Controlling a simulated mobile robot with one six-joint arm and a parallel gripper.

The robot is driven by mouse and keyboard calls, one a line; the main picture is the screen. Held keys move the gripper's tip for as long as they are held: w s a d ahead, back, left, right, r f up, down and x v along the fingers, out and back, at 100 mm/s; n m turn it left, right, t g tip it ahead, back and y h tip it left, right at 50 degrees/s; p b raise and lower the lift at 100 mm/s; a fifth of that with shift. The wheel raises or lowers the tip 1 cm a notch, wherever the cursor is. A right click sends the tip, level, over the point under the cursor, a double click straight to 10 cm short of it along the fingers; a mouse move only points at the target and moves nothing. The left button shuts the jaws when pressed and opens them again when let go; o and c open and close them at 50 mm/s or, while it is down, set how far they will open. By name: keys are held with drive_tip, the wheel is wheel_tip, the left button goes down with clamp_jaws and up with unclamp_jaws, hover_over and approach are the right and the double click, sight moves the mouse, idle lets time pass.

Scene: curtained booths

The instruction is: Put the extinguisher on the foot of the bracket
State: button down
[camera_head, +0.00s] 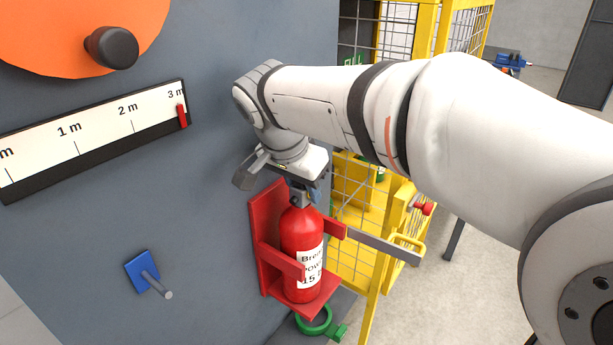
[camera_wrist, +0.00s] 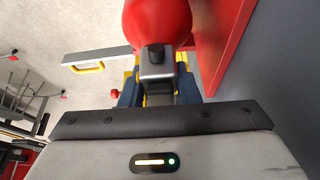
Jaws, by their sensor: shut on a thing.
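The red extinguisher (camera_head: 290,232), with a white label, stands upright inside the red bracket (camera_head: 265,215), between its side arms. Its base is at the bracket's foot (camera_head: 326,286); I cannot tell whether it touches or hangs just above. My gripper (camera_head: 306,193) points down and is shut on the extinguisher's top. In the wrist view, the blue fingers of my gripper (camera_wrist: 158,90) flank the grey valve below the extinguisher's red body (camera_wrist: 158,20). The bracket's red back plate (camera_wrist: 226,42) shows to the right there.
The bracket is on a grey wall panel with a blue lever mount (camera_head: 141,271) and a length scale (camera_head: 100,135). A green ring (camera_head: 314,326) lies below the foot. A yellow mesh cage (camera_head: 360,200) with a grey bar stands close to the right.

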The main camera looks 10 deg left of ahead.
drive_tip(key=shift+r, duration=0.1)
drive_tip(key=c, duration=1.5)
unclamp_jaws()
drive_tip(key=o, duration=0.4)
drive_tip(key=v, duration=1.2)
drive_tip(key=d+f+n+g, duration=0.1)
drive_tip(key=d+f, duration=0.4)
drive_tip(key=d, duration=0.3)
drive_tip(key=d+f+n, duration=0.1)
drive_tip(key=d+f, duration=0.3)
drive_tip(key=d, duration=0.5)
drive_tip(key=s+d+f+n, duration=0.1)
drive_tip(key=s+d+f, duration=0.2)
drive_tip(key=d+f, duration=0.1)
drive_tip(key=s+d+f+y, duration=0.1)
drive_tip(key=s+d+f, duration=0.2)
drive_tip(key=d+f, duration=0.1)
drive_tip(key=s+d+f+n, duration=0.1)
drive_tip(key=s+d+f, duration=0.2)
drive_tip(key=d+f, duration=0.1)
drive_tip(key=shift+s+d+f+n+y, duration=0.15)
drive_tip(key=shift+f+n+y, duration=0.15)
drive_tip(key=shift+f, duration=0.6)
